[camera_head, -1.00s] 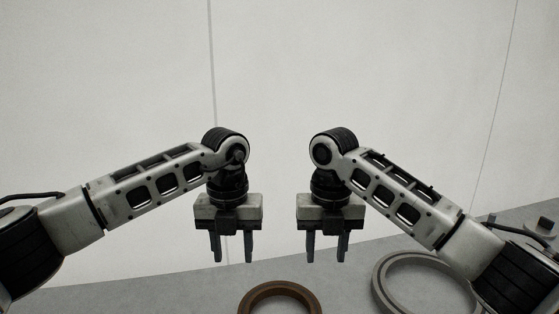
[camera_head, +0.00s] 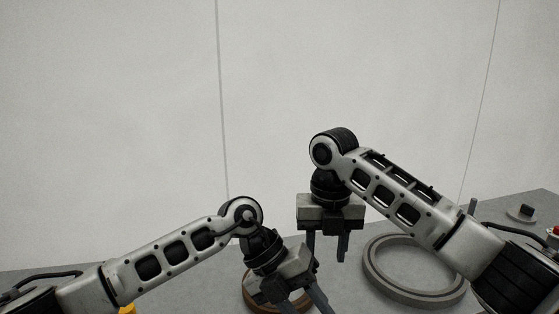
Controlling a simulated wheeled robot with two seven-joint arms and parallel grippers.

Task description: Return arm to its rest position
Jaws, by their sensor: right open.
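My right gripper (camera_head: 327,258) hangs pointing down, open and empty, above the table and left of the grey ring. My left gripper (camera_head: 305,307) is low at the bottom edge of the view, tilted, with its fingers apart; the fingertips run close to or past the frame edge. It is in front of a brown ring (camera_head: 249,300) and hides much of it. I cannot tell whether it touches the ring.
A large grey ring (camera_head: 372,270) lies on the grey table (camera_head: 350,290) at the right. A small dark-topped part (camera_head: 522,212) and a red item (camera_head: 555,230) are at the far right. A yellow item (camera_head: 127,310) shows at the bottom left. A pale wall (camera_head: 400,70) stands behind.

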